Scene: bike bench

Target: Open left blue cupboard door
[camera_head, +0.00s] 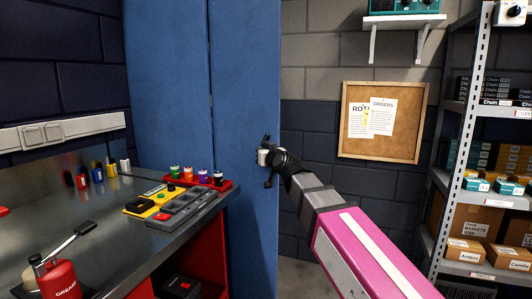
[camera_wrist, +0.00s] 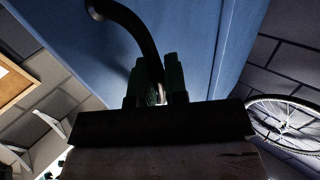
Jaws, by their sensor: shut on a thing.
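The blue cupboard (camera_head: 170,90) stands behind the workbench in the head view, with a vertical seam between two blue panels. The right-hand blue panel (camera_head: 245,80) ends at a free edge beside the brick wall. My gripper (camera_head: 266,158) is at that edge, at about bench height. In the wrist view the blue door surface (camera_wrist: 195,40) fills the top, and a dark curved handle (camera_wrist: 130,20) runs down from it. My gripper (camera_wrist: 158,85) is shut on the lower part of this handle. In the head view the handle is mostly hidden by my gripper.
A metal workbench (camera_head: 90,235) with bottles, a red tray (camera_head: 205,181) and an organiser case (camera_head: 182,208) stands at the left. A shelf rack (camera_head: 485,150) with boxes stands at the right. A cork board (camera_head: 383,122) hangs on the wall.

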